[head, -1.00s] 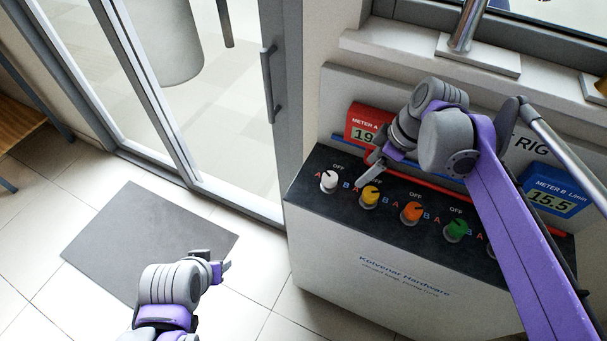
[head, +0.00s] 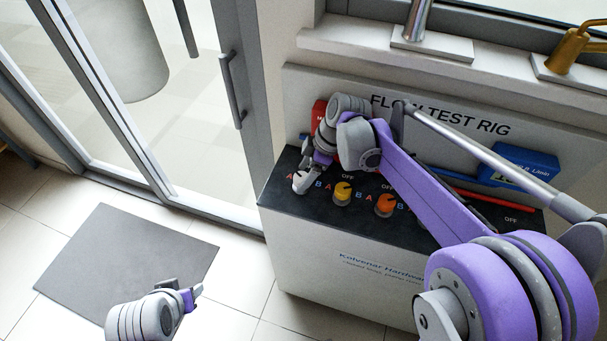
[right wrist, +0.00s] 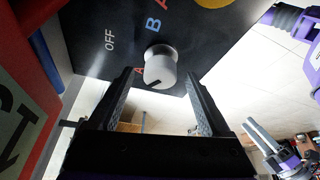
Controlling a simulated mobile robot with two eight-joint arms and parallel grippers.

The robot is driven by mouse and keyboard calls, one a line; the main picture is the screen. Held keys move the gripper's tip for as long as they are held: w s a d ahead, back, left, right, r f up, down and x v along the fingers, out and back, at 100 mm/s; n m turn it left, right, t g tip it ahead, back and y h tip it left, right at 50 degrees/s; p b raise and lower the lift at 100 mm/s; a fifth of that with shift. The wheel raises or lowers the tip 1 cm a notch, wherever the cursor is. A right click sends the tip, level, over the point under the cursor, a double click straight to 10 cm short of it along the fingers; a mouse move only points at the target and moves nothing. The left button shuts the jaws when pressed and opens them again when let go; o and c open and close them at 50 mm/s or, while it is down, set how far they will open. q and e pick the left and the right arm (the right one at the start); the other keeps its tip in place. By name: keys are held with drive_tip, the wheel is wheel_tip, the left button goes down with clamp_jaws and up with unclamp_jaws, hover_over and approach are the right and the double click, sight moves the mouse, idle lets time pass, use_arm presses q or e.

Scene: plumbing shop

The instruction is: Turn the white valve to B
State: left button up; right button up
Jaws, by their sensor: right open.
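The white valve (head: 299,186) is the leftmost knob on the rig's black top panel, partly hidden by my right gripper (head: 304,176) in the head view. In the right wrist view the white valve (right wrist: 160,68) stands just beyond and between the two spread fingertips of my right gripper (right wrist: 160,98). The gripper is open and holds nothing; contact is not visible. A short dark mark shows on the knob's cap. Red A, blue B and OFF are printed around it. My left gripper (head: 192,292) is low at the left, over the floor, far from the rig; its opening is unclear.
A yellow valve (head: 343,192) and an orange valve (head: 385,205) stand to the right of the white one. My right arm hides more of the panel. A red meter (head: 317,114) and a blue meter (head: 522,163) stand behind. A glass door (head: 215,150) is at the left.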

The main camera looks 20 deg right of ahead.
drive_tip(key=shift+a+f, duration=0.15)
drive_tip(key=shift+f, duration=0.1)
clamp_jaws()
idle(0.3)
